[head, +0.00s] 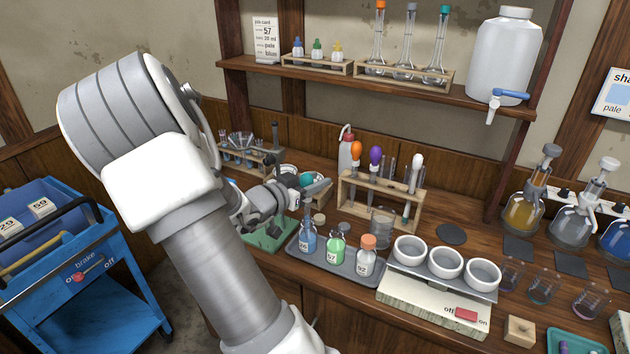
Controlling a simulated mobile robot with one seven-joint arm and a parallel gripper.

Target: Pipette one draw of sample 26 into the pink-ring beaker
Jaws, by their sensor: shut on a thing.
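My gripper (312,187) is shut on a dropper with a teal bulb (306,180). The dropper is above the blue bottle (308,240) in the grey tray; I cannot tell whether its tip is inside the neck. The blue bottle's label is too small to read surely. Beside it stand a green bottle (336,248) labelled 57 and a clear, orange-capped bottle (367,257) that seems labelled 92. Small beakers stand at the right; the front one (590,301) has a pinkish-purple ring, its exact colour unclear.
A wooden rack (350,191) holds droppers with orange, purple and white bulbs behind the tray (318,258). White bowls (445,263) stand on a device with a red switch right of the tray, between bottles and beakers. A blue cart (90,290) stands left.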

